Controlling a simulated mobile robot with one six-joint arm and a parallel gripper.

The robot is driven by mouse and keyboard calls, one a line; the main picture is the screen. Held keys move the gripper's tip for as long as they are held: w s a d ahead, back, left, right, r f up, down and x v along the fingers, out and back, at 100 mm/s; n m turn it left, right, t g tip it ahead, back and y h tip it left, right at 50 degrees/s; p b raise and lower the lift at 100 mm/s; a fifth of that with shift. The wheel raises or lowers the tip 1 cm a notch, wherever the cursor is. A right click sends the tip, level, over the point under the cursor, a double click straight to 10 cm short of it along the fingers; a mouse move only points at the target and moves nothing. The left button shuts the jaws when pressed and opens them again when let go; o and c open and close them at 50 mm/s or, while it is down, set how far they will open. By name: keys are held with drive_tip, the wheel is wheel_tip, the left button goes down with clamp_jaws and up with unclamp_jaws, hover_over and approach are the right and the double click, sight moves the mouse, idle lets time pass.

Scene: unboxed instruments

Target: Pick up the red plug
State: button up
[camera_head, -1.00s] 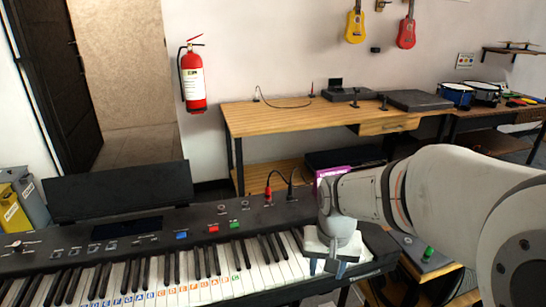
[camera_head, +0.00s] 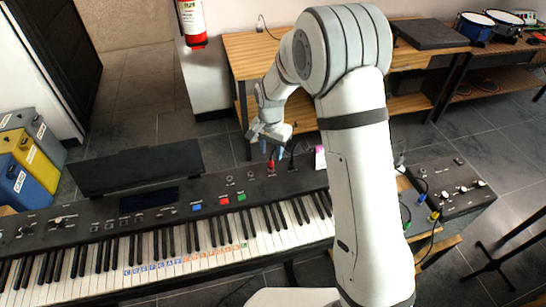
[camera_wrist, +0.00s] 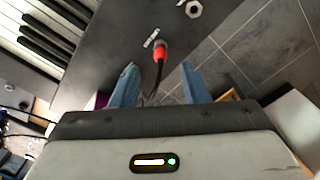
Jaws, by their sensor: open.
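The red plug (camera_head: 270,164) stands in the back edge of the black keyboard (camera_head: 160,205), near its right part. In the wrist view the red plug (camera_wrist: 160,53) has a dark cable running from it toward my gripper. My gripper (camera_head: 274,150) is just above the plug, fingers pointing down. In the wrist view my blue fingertips (camera_wrist: 157,72) are apart, with the plug showing between and just beyond them. Nothing is held. Whether a finger touches the cable I cannot tell.
A black plug (camera_head: 291,157) stands close right of the red one. A wooden table (camera_head: 250,60) is behind. A black pedal box (camera_head: 450,190) with cables is at the right.

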sight(271, 160)
wheel_tip(271, 160, down, 6)
drive_tip(key=shift+w+f+p, duration=0.1)
drive_tip(key=shift+f+p, duration=0.15)
drive_tip(key=shift+p, duration=0.85)
drive_tip(key=shift+c, duration=0.2)
clamp_jaws()
